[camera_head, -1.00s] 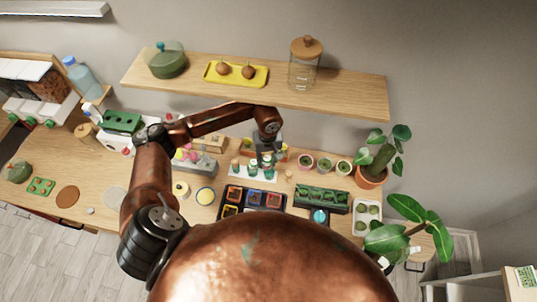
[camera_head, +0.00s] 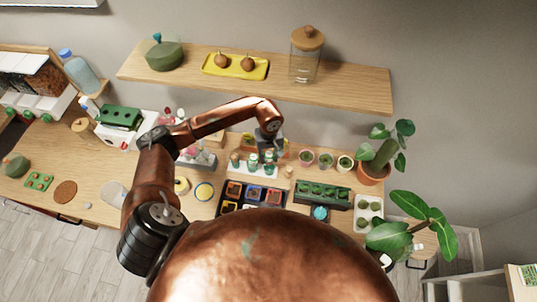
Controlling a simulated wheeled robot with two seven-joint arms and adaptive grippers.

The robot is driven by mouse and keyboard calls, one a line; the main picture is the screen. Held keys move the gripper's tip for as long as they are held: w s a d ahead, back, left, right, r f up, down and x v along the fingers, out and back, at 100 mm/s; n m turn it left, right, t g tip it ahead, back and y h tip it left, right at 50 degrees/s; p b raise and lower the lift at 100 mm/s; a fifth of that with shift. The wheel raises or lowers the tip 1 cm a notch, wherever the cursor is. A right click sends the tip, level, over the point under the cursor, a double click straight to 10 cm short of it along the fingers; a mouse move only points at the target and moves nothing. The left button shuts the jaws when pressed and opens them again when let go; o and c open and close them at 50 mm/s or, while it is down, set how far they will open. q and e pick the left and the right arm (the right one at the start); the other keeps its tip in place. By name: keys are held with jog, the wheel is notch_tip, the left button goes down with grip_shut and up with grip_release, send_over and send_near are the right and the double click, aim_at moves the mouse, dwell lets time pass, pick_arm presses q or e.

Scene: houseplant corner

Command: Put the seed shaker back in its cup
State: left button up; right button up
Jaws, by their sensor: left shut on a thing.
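My left gripper (camera_head: 268,151) points down over the back of the table, below the wall shelf. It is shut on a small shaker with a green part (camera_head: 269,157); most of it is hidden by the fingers. It is over the right end of a pale rack (camera_head: 262,173) holding several small green-topped shakers. I cannot tell whether the held shaker is inside a cup or just above it. My right gripper is not in view.
A black tray of coloured pots (camera_head: 228,208) lies in front of the rack. Small potted plants (camera_head: 326,160) stand to its right, with a green seedling tray (camera_head: 322,195) before them. The wall shelf (camera_head: 200,85) overhangs behind my arm.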

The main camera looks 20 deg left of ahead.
pick_arm(q)
jog(key=shift+s+d+b, duration=0.1)
jog(key=shift+b, duration=0.3)
dwell(0.6)
jog(key=shift+b, duration=0.45)
dwell(0.6)
jog(key=shift+f+b, duration=2.25)
jog(key=shift+b, duration=0.1)
jog(key=o, duration=1.2)
jog(key=shift+o, duration=0.6)
jog(key=shift+o, duration=1.2)
jog(key=shift+r, duration=0.15)
